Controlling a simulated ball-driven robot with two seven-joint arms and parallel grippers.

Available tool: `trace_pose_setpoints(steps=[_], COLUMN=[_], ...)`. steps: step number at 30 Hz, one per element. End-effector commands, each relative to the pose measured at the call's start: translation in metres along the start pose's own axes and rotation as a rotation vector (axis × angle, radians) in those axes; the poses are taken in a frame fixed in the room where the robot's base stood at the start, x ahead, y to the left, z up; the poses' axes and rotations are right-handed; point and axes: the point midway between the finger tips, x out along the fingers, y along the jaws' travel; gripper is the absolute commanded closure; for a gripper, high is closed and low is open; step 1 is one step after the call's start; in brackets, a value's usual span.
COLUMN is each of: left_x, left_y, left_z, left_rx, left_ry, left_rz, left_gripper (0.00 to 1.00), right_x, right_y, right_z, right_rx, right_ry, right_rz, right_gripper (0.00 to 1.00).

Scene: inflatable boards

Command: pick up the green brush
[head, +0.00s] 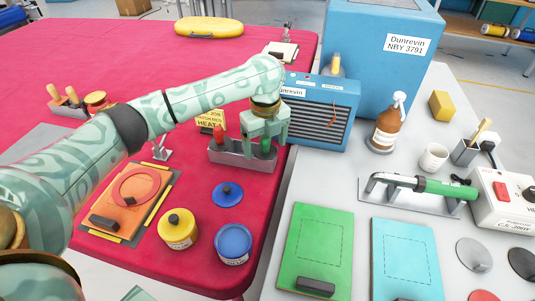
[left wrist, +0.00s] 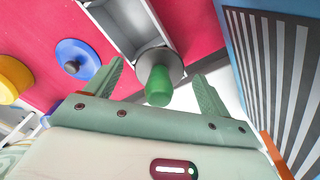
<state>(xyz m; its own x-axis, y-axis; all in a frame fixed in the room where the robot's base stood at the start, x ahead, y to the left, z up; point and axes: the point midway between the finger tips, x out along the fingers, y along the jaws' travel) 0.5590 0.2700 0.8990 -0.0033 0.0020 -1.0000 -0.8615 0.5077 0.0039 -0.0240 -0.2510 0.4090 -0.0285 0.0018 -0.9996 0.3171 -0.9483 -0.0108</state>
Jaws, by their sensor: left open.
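The green brush (left wrist: 159,84) stands in a grey metal holder (head: 228,158) at the right edge of the red table, handle up. In the head view its green handle (head: 265,146) shows between the fingers of my left gripper (head: 266,141). My left gripper is open, coming from above, with one finger on each side of the handle. In the left wrist view the handle end lies between the fingertips, with a gap visible on both sides. The lower part of the brush is hidden. My right gripper is not in view.
A red-handled tool (head: 218,134) stands in the same holder, left of the green one. A blue heater box (head: 325,112) stands close on the right. A blue lid (head: 227,194), a yellow tin (head: 177,229) and a blue tin (head: 233,243) lie nearer.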

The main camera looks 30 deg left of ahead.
Motion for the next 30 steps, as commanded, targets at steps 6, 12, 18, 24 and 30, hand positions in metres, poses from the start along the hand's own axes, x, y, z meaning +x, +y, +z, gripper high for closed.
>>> trace_pose_setpoints(steps=[6,12,18,24,30], left_x=[0.001,0.001,0.000,-0.009,-0.042], left_y=[0.000,0.000,0.000,0.000,0.000], left_z=[0.000,0.000,0.000,0.000,0.000], left_rx=[0.000,0.000,0.000,0.000,-0.001], left_ry=[-0.001,-0.001,-0.001,-0.002,-0.002], left_rz=[-0.002,-0.002,-0.003,-0.005,-0.008], left_gripper=[0.18,0.67,0.67,0.67,0.67], right_x=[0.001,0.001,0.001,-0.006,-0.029], right_y=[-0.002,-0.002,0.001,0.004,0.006], right_z=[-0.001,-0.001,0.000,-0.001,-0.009], right_rx=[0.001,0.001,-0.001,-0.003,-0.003], right_ry=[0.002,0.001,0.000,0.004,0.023], right_rz=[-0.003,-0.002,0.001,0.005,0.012], right_gripper=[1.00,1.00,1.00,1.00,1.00])
